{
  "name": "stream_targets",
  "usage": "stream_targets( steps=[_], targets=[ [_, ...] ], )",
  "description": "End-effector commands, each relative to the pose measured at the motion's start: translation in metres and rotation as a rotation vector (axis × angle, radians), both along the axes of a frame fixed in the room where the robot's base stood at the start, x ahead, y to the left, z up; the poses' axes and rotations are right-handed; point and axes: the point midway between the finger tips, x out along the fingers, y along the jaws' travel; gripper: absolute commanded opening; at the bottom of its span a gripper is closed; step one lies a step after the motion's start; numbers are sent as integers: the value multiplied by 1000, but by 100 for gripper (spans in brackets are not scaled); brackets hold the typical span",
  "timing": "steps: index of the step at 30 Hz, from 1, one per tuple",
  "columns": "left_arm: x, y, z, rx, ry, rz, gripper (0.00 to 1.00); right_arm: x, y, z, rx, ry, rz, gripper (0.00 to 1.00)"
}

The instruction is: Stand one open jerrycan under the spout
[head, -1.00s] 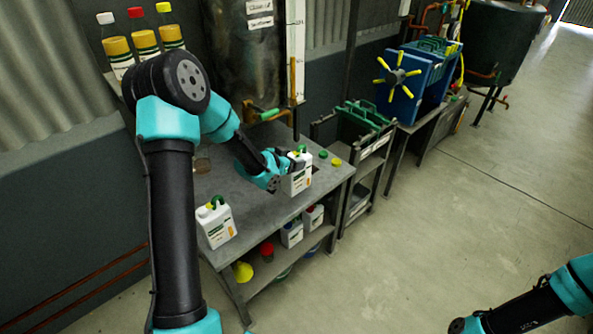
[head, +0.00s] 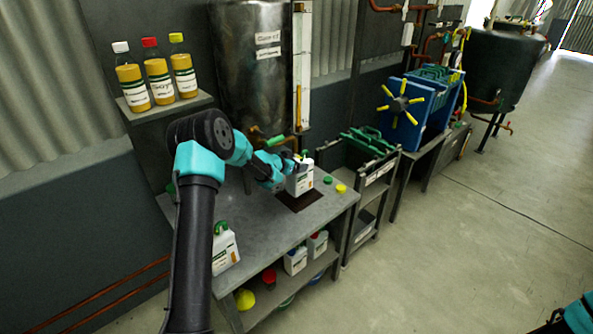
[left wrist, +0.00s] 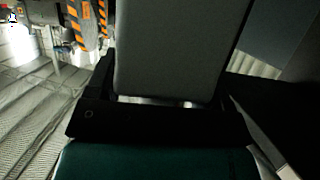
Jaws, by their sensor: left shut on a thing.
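My left gripper (head: 291,168) is shut on a white jerrycan (head: 300,182) above the back right of the grey table (head: 262,226). The can looks upright; its mouth is too small to make out. In the left wrist view a large grey-white surface of the can (left wrist: 180,50) fills the space between the fingers. The tank's spout with a green handle (head: 275,141) is just behind and left of the can. A second white jerrycan (head: 225,252), with a green top, stands at the table's front left, partly hidden by my left arm.
A dark square patch (head: 297,202) lies on the tabletop below the held can. Loose green (head: 328,180) and yellow (head: 341,188) caps lie to its right. More jerrycans (head: 295,261) stand on the lower shelf. Three bottles (head: 158,80) stand on a ledge at the back left.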

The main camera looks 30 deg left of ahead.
Motion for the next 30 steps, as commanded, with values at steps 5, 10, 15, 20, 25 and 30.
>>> stream_targets(
  steps=[5,10,15,20,25,30],
  targets=[
    [6,4,1,1,-2,-1,6,0,0,0,0,0,0,85],
    [6,3,1,1,-1,0,6,0,0,0,0,0,0,85],
    [6,3,-8,0,0,0,6,0,0,0,0,0,0,85],
    [5,3,-28,0,1,0,6,0,0,0,0,0,0,85],
    [5,3,-35,1,-1,0,6,0,0,0,0,0,0,85],
    [5,3,-35,1,-1,0,6,0,0,0,0,0,0,85]
  ],
)
